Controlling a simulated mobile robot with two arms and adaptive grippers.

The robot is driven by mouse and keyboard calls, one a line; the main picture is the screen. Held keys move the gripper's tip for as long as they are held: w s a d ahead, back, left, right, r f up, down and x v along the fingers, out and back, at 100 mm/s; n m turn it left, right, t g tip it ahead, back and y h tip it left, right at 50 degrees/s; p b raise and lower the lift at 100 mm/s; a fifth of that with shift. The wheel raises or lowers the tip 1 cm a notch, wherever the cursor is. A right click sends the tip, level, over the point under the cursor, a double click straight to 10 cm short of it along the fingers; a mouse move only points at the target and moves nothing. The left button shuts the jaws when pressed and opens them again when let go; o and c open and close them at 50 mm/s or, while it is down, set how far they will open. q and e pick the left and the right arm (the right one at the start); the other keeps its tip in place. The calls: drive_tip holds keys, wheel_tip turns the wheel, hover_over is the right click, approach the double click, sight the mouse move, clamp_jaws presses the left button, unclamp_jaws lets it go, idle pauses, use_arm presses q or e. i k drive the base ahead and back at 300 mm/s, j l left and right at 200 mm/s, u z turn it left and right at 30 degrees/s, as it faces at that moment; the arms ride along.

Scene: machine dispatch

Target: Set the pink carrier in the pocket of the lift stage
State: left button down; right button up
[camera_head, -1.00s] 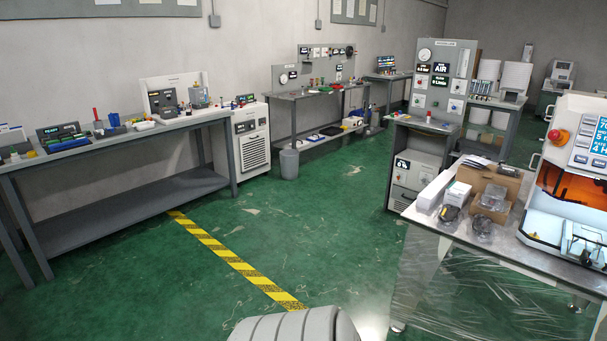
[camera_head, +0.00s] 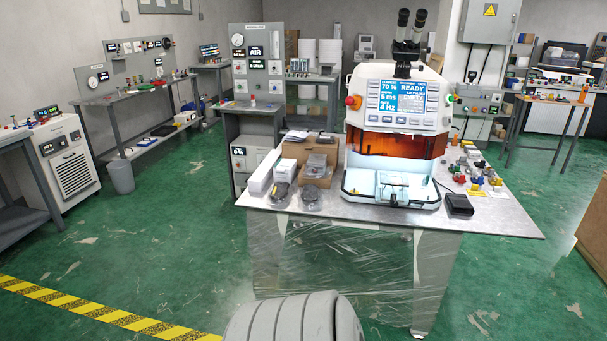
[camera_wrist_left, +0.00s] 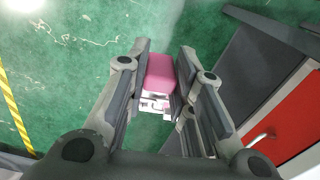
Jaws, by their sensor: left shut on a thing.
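My left gripper (camera_wrist_left: 166,85) is shut on the pink carrier (camera_wrist_left: 160,68) in the left wrist view. The carrier is a pink block with a pale metal part at its near end, held between the two fingers above the green floor. Neither gripper shows in the head view. The machine (camera_head: 398,110) with the lit READY panel stands on a table in the head view. A small pale fixture (camera_head: 392,187) sits in its open lower bay; I cannot tell whether it is the lift stage or make out a pocket.
The machine's table (camera_head: 500,222) carries boxes (camera_head: 305,155) on its left, and a black pedal-like box (camera_head: 458,204) and several small coloured parts (camera_head: 478,178) on its right. Green floor (camera_head: 180,220) is clear left of it. A red-fronted cabinet (camera_wrist_left: 285,125) is close by the left wrist.

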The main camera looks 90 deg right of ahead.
sight(395, 180)
drive_tip(key=z, duration=3.45)
drive_tip(key=i+j+z, duration=0.2)
drive_tip(key=i+z, duration=0.25)
drive_tip(key=i+j+z, duration=0.3)
drive_tip(key=z, duration=0.2)
